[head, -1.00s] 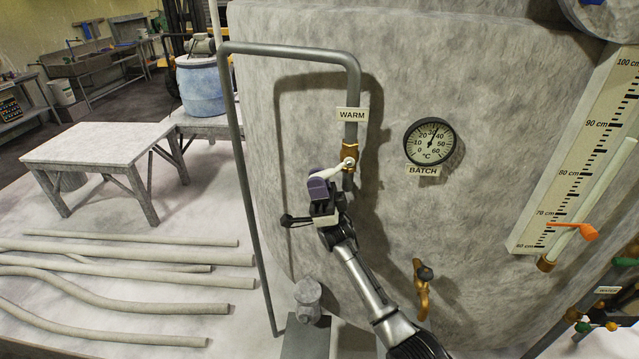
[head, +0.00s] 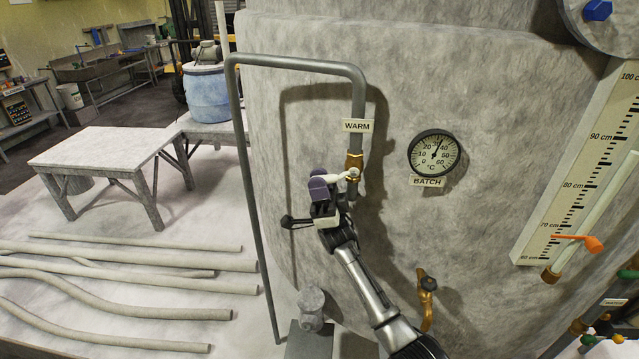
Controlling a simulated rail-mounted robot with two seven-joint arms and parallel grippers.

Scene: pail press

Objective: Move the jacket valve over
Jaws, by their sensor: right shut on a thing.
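The jacket valve is a brass body (head: 354,163) on the grey vertical pipe, under a white WARM label (head: 358,125). Its pale lever (head: 340,181) runs down and left from the brass body. My right gripper (head: 322,189), with a purple part, is shut on the lever's outer end, left of the pipe. The jaws hide the lever's tip. My left gripper is not in view.
The big grey tank wall fills the middle and right. A BATCH dial (head: 434,151) is right of the valve, and a brass tap (head: 427,284) sits lower. A level scale (head: 583,165) stands at right. Grey hoses (head: 130,284) lie on the floor at left.

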